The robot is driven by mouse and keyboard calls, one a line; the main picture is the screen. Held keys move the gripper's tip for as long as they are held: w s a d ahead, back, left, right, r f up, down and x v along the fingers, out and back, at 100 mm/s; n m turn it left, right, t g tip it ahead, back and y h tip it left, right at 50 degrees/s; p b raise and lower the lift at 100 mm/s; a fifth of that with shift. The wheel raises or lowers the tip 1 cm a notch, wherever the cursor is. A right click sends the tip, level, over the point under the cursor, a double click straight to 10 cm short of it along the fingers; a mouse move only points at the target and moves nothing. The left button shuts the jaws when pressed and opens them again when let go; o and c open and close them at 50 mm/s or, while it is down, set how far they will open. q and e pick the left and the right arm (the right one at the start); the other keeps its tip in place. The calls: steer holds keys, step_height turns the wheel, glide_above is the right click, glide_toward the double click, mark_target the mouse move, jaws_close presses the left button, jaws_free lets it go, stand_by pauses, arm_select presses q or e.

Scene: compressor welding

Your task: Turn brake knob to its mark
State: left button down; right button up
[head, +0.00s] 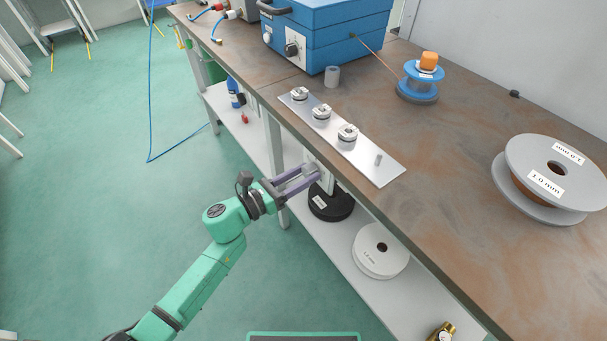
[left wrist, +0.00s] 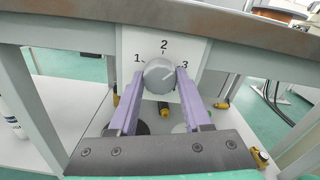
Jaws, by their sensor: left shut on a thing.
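The brake knob (left wrist: 158,76) is a round grey knob on a white plate (left wrist: 190,48) marked 1, 2 and 3, under the bench edge. My left gripper (left wrist: 161,78) has its two purple fingers on either side of the knob, shut on it. A faint line on the knob appears to point right, on the side of the 3, but its exact angle is hard to tell. In the head view my left gripper (head: 315,174) is at the bench's front edge, and the knob is not clearly visible there. My right gripper is not in view.
On the bench top (head: 455,170) lie a metal plate (head: 385,170) with several small knobs, a blue box (head: 335,30), a blue spool (head: 418,88) and a large grey spool (head: 510,190). The shelf below holds a black spool (head: 330,206) and a white spool (head: 368,262).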

arm_select(q)
steer(key=n, duration=0.4)
steer(key=shift+n, duration=0.3)
steer(key=n+p, duration=0.2)
steer(key=n, duration=0.3)
steer(key=shift+r, duration=0.1)
steer(key=n+p, duration=0.2)
steer(key=n, duration=0.4)
steer(key=shift+n, duration=0.4)
steer(key=n+p, duration=0.2)
steer(key=n, duration=0.3)
steer(key=shift+n, duration=0.3)
steer(key=shift+c, duration=1.7)
jaws_free()
